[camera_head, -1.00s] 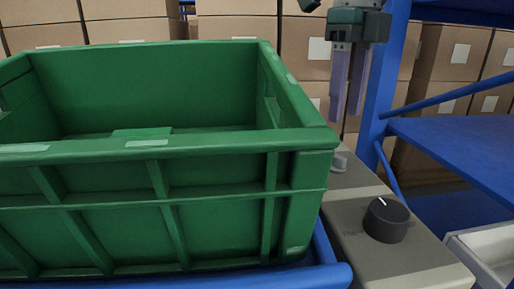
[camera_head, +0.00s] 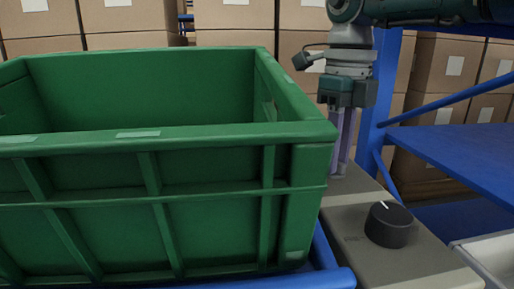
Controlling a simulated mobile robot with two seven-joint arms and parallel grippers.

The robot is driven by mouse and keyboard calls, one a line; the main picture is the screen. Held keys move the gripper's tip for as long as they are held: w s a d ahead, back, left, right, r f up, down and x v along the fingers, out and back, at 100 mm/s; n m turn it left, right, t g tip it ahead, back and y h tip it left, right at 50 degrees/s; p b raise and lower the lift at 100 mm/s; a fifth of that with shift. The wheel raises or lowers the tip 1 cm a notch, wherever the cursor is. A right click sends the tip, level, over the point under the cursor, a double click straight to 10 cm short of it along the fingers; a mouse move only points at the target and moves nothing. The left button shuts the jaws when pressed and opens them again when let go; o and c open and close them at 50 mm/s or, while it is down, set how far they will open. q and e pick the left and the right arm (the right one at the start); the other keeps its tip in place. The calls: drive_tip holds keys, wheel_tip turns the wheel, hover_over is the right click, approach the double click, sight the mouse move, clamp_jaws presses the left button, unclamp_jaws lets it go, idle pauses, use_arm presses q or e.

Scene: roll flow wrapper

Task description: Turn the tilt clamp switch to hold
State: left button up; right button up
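A black round knob (camera_head: 388,224) with a white pointer mark stands on the grey control box (camera_head: 405,266). Its pointer aims up and slightly left in the picture. My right gripper (camera_head: 340,168) points down over the far end of this box, behind the crate's right corner. Its purple fingers reach down close to the box top, at a small grey knob that is now hidden. I cannot tell whether they touch it, or how wide the fingers are apart. Which knob is the tilt clamp switch is not readable. My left gripper is out of view.
A large green crate (camera_head: 225,167) fills the left and stands right beside the box. A blue rail (camera_head: 330,274) runs below it. A blue rack shelf (camera_head: 470,150) is at the right, with stacked cartons (camera_head: 440,85) behind. Above the black knob is free room.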

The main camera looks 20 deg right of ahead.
clamp_jaws()
idle(0.3)
drive_tip(key=shift+r+m+p, duration=0.2)
drive_tip(key=shift+m+p, duration=0.9)
drive_tip(key=m+p, duration=0.2)
drive_tip(key=shift+m, duration=0.3)
drive_tip(key=m+p, duration=0.1)
drive_tip(key=m, duration=0.2)
drive_tip(key=shift+f+m+p, duration=0.15)
drive_tip(key=shift+m+p, duration=0.65)
drive_tip(key=shift+m, duration=1.3)
